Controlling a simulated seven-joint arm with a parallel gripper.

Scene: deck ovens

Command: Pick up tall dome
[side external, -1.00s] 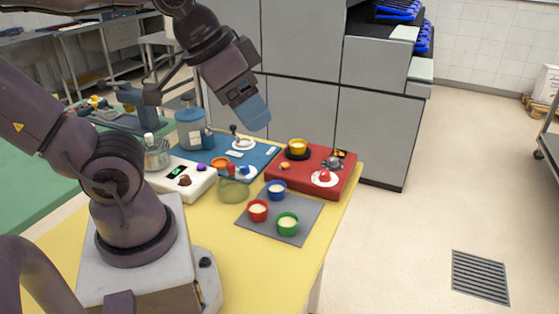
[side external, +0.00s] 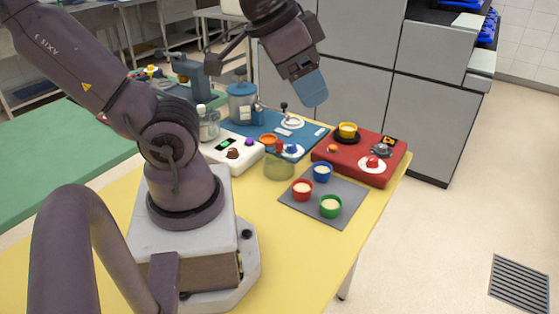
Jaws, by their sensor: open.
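A translucent olive-green dome-like vessel (side external: 279,165) stands on the yellow table, between the white box and the grey mat; it looks like the tall dome, though its top is hard to make out. My gripper (side external: 312,92), with its blue end pointing down, hangs in the air above the back of the table, higher than the dome and a little to its right in the picture. It is open and apart from the dome, with nothing visible in it.
A grey mat (side external: 340,216) holds red, blue and green cups. A red block (side external: 330,168) carries a yellow cup and small items. A white box (side external: 228,164), blue board (side external: 311,138) and lidded jar (side external: 242,107) stand behind. Bare yellow tabletop (side external: 300,255) lies in front.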

